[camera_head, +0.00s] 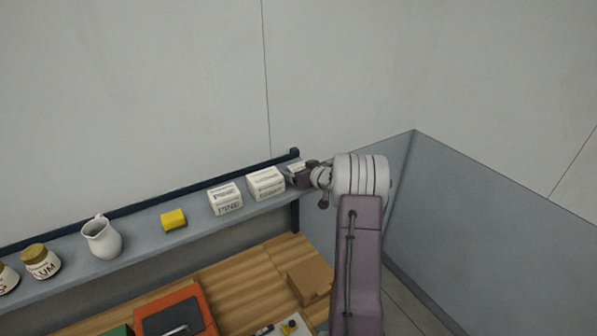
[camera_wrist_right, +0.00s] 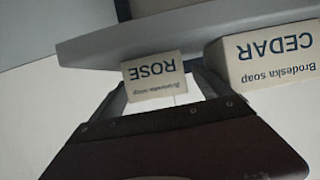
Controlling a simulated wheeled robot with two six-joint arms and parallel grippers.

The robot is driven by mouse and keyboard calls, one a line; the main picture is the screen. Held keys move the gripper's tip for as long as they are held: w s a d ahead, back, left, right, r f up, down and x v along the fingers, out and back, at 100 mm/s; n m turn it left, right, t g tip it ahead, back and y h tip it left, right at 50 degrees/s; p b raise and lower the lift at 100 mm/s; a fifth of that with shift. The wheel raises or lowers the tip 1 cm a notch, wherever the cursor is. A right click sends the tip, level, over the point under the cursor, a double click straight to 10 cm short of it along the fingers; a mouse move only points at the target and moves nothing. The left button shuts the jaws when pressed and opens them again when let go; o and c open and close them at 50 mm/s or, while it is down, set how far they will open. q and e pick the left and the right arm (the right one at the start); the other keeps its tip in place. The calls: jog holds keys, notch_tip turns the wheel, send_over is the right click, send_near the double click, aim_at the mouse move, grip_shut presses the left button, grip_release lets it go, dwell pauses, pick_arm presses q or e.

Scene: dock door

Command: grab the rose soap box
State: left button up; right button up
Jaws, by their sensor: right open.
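The rose soap box (camera_wrist_right: 155,75) is a small cream box with dark lettering, upside down in the right wrist view. It stands at the right end of the shelf, and in the head view (camera_head: 294,167) it is mostly hidden by my right gripper (camera_head: 302,174). In the right wrist view my right gripper (camera_wrist_right: 160,88) is open, one finger at each side of the rose box. I cannot tell how deep the box sits between the fingers. My left gripper is not in view.
The cedar soap box (camera_wrist_right: 265,55) stands close beside the right gripper. The grey shelf (camera_head: 150,240) also holds pine boxes (camera_head: 226,198), a yellow sponge (camera_head: 173,219), a white pitcher (camera_head: 102,238) and jars (camera_head: 41,262). A wooden table (camera_head: 250,275) with a cardboard box (camera_head: 310,281) lies below.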

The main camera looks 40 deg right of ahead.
aim_at(299, 166)
jog(key=shift+s+d, duration=0.1)
jog(key=shift+d, duration=0.05)
jog(key=c, duration=1.7)
jog(key=shift+o, duration=0.2)
jog(key=shift+r, duration=0.35)
notch_tip(299, 166, up, 3)
jog(key=shift+f, duration=0.1)
jog(key=d+r+b+v, duration=0.1)
jog(key=r+b+v, duration=0.1)
jog(key=v, duration=1.1)
jog(key=shift+w+d+r, duration=0.2)
jog(key=shift+d+r, duration=0.05)
jog(key=shift+d, duration=0.3)
